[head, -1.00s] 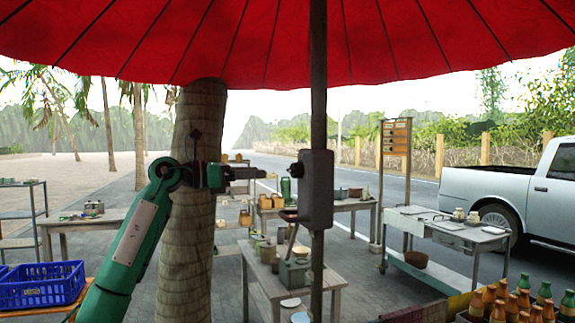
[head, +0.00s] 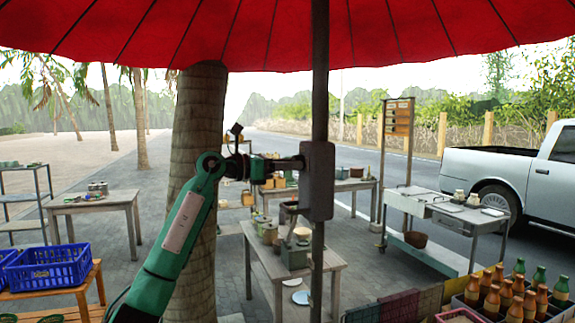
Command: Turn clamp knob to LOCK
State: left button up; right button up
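A grey clamp box (head: 318,182) is fixed on the umbrella pole (head: 319,100) in the middle of the head view. Its knob is on the box's left side and is now mostly hidden at my fingertips, so I cannot read its turn or any LOCK mark. My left gripper (head: 292,164) reaches in level from the left, with its fingertips at the knob. The fingers show nearly edge-on, so I cannot tell whether they are closed on it. My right gripper is not in view.
A thick palm trunk (head: 197,230) stands behind my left arm. The red umbrella canopy (head: 260,35) hangs above. A wooden table (head: 285,262) with pots is below the box. Blue crates (head: 48,266) are at left, bottles (head: 515,298) at lower right.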

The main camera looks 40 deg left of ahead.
pick_arm(q)
jog(key=c, duration=0.4)
jog(key=shift+n, duration=0.3)
jog(key=shift+d+r+n+p, duration=0.1)
jog(key=shift+n+p, duration=1.65)
jog(key=shift+n, duration=2.55)
jog(key=shift+r+n+p, duration=0.1)
jog(key=shift+n+p, duration=1.65)
jog(key=shift+n, duration=2.55)
jog(key=shift+f, duration=0.1)
jog(key=o, duration=1)
jog(key=shift+c, duration=0.2)
